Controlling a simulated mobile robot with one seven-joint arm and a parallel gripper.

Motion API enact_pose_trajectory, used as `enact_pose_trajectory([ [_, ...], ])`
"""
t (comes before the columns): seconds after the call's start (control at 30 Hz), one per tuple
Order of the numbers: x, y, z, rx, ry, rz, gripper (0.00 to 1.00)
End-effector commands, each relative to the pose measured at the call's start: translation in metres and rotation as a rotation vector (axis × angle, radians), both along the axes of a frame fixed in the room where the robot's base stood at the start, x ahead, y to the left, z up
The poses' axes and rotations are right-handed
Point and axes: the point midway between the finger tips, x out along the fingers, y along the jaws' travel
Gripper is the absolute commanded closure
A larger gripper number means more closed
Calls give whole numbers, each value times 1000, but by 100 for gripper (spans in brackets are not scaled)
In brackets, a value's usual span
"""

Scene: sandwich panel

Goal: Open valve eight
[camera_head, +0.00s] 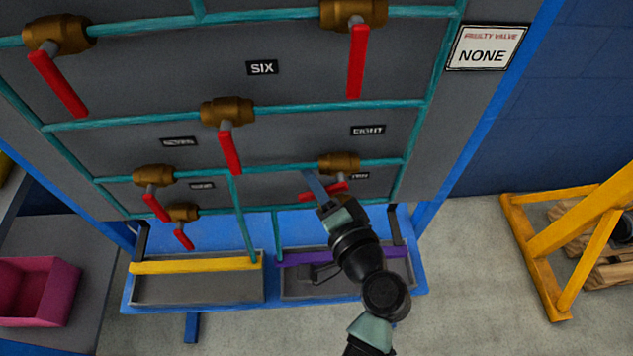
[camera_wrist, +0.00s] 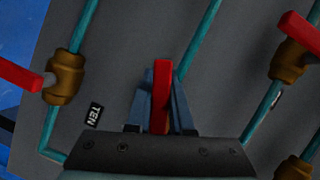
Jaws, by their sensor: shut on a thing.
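Valve eight (camera_head: 340,163) is a brass valve on a teal pipe, below and left of the "EIGHT" label (camera_head: 368,130). Its red handle (camera_head: 332,188) lies nearly sideways, pointing left and roughly along the pipe. My gripper (camera_head: 312,184) is shut on this handle from the front. In the wrist view the red handle (camera_wrist: 161,95) stands upright between the blue fingers of my gripper (camera_wrist: 161,98). The valve's body is hidden behind the gripper there.
The valve beside the "TEN" label (camera_wrist: 95,113) is at the left of the wrist view (camera_wrist: 65,75), handle pointing left. Valve six (camera_head: 228,110) is up and left of valve eight. Trays with yellow (camera_head: 195,266) and purple (camera_head: 300,257) bars sit below. A yellow frame (camera_head: 570,240) stands right.

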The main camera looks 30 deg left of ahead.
Motion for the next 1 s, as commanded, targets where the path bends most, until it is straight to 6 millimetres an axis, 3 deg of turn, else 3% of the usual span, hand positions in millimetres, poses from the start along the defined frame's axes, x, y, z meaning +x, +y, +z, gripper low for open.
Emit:
enact_pose_trajectory([
  [0.5,-2,2,15,272,183,-2,100],
  [1.0,-2,2,19,322,216,-2,100],
])
